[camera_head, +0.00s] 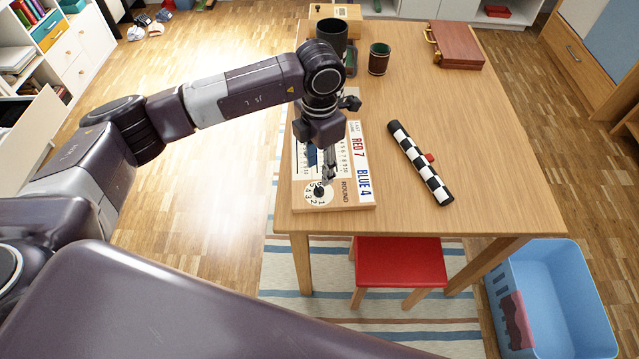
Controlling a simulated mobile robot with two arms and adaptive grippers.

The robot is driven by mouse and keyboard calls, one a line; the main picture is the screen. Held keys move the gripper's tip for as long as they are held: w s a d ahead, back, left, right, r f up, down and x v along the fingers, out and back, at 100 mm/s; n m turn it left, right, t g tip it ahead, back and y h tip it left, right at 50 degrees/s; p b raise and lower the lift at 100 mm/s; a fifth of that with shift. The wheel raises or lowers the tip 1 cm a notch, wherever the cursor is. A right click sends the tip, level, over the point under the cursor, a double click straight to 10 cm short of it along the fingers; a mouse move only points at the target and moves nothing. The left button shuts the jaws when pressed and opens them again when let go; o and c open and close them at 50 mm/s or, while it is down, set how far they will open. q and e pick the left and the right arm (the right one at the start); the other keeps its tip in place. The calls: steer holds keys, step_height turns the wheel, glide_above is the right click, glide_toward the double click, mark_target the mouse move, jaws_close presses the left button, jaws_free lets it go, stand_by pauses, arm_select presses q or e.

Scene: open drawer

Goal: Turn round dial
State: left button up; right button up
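The round dial (317,196) is a white disc with numbers and a dark centre knob, at the near left corner of a wooden scoreboard (358,203). The board lies on the table and carries the words "ROUND", "RED 7" and "BLUE 4". My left gripper (328,178) points down over the board, with its fingertips at or just above the far right edge of the dial. Its fingers look close together, but whether they are shut or touch the knob cannot be told. The arm hides part of the board. My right gripper does not show.
A checkered roll (421,163) lies right of the board on the wooden table (480,150). A dark cup (379,59), a larger dark container (332,34) and a brown case (455,45) stand farther back. A red stool (400,262) and blue bin (553,295) are below.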

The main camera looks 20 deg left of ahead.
mark_target(320, 187)
arm_select(q)
step_height(320, 187, down, 8)
steer(key=shift+r+p, duration=0.2)
steer(key=shift+p, duration=0.5)
jaws_close()
